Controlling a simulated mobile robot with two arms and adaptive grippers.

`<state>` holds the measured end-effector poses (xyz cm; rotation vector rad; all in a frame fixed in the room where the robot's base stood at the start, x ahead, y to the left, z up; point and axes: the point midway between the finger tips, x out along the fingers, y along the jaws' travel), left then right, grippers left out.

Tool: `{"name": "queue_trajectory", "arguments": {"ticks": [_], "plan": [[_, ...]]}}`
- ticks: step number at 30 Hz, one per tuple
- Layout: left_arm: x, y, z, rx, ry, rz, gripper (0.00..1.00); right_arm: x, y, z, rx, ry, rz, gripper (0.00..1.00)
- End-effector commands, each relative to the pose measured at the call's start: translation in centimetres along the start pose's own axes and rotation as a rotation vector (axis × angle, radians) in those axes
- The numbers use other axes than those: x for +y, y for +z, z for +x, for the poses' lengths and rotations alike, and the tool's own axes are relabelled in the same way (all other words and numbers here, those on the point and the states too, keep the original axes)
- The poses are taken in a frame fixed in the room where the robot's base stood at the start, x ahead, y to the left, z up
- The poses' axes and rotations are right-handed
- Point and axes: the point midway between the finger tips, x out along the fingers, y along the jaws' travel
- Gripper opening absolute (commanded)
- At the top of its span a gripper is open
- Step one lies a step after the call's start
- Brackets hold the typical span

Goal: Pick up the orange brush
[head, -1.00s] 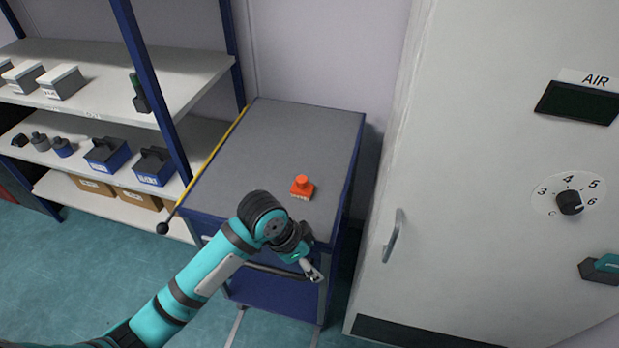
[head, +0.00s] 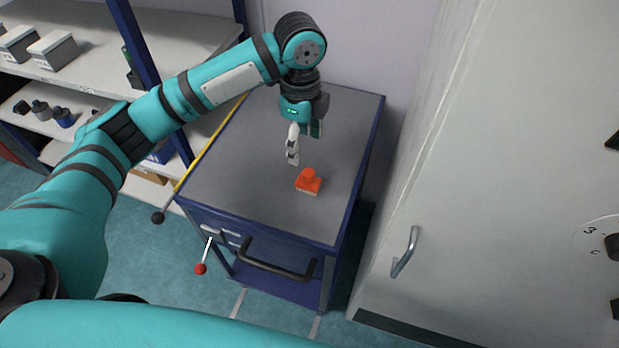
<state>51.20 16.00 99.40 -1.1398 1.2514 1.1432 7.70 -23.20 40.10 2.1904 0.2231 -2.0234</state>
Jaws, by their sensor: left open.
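The orange brush (head: 309,181) stands on the grey top of the blue cart, right of the middle and towards the front. It has a knob-like handle on a flat orange block, with pale bristles below. My left gripper (head: 304,148) hangs above the cart top, just behind the brush in the picture. Its fingers point down, apart, with nothing between them. It does not appear to touch the brush. My right gripper is not in view.
The blue cart (head: 230,185) has a dark front handle (head: 270,264) and levers at its left. A shelf unit (head: 90,35) with boxes stands at the left. A pale cabinet (head: 480,180) with a handle stands close at the right. The cart top around the brush is clear.

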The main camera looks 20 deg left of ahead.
Motion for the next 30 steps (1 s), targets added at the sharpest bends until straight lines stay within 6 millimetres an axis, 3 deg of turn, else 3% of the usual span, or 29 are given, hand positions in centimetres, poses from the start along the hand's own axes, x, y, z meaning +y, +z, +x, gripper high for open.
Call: {"name": "queue_trajectory", "arguments": {"ticks": [3,9,16,25,30], "plan": [[0.1,0.0,2.7,0.0,0.004,-0.003,0.65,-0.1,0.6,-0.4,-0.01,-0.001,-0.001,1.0],[0.0,0.0,6.3,0.0,0.001,-0.002,0.65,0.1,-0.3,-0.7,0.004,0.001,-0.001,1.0],[-0.1,-0.2,8.0,0.0,-0.001,-0.002,0.65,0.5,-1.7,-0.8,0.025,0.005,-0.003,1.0],[-0.7,-1.0,11.9,0.0,0.001,-0.002,0.65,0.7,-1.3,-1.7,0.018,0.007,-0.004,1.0],[-0.8,-1.0,12.9,0.0,-0.003,-0.002,0.65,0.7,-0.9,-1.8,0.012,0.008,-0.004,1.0]]}}
